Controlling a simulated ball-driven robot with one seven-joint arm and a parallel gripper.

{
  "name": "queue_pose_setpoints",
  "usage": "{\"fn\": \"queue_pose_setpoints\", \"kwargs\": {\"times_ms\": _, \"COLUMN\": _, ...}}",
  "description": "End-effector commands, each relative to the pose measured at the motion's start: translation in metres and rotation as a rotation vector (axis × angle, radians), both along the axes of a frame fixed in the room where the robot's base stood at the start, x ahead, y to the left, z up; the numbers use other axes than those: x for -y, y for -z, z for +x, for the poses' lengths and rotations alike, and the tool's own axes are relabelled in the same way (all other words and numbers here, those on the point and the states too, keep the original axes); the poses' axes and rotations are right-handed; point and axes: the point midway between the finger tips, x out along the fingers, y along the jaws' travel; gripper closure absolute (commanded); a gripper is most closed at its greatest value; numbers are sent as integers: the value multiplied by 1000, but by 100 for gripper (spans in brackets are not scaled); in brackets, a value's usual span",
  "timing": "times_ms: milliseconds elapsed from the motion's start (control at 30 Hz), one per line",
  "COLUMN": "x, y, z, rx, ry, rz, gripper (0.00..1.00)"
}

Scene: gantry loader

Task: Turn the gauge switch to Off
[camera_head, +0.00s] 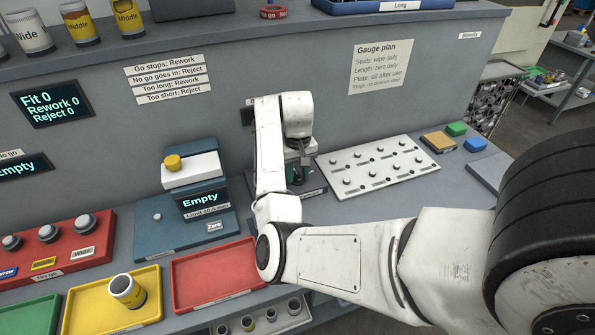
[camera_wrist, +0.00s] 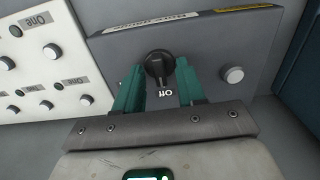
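The gauge switch, a round black knob (camera_wrist: 160,65), is on a grey panel (camera_wrist: 215,50) in the wrist view. An upside-down "Off" label shows just below it, and the knob's narrow end seems to point towards that label. My gripper (camera_wrist: 160,88) has its two green fingers apart, one on each side of the knob's lower part. Gaps show between the fingers and the knob, so it holds nothing. In the head view my gripper (camera_head: 298,178) is low in front of the grey wall, and my arm hides the knob.
A round white button (camera_wrist: 233,75) is right of the knob in the wrist view. A white board with several studs (camera_head: 376,165) lies right of my gripper. Left are a blue gauge stand (camera_head: 160,232), a red tray (camera_head: 213,293) and a yellow tray (camera_head: 85,310) holding a cup.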

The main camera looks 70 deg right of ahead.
Motion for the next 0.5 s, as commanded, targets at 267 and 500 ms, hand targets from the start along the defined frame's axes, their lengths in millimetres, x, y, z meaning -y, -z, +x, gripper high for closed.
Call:
{"fn": "queue_pose_setpoints", "kwargs": {"times_ms": 267, "x": 1, "y": -19, "z": 0, "rx": 2, "ry": 2, "rz": -2, "gripper": 61}}
{"fn": "queue_pose_setpoints", "kwargs": {"times_ms": 500, "x": 0, "y": -72, "z": 2, "rx": 5, "ry": 0, "rz": -1, "gripper": 61}}
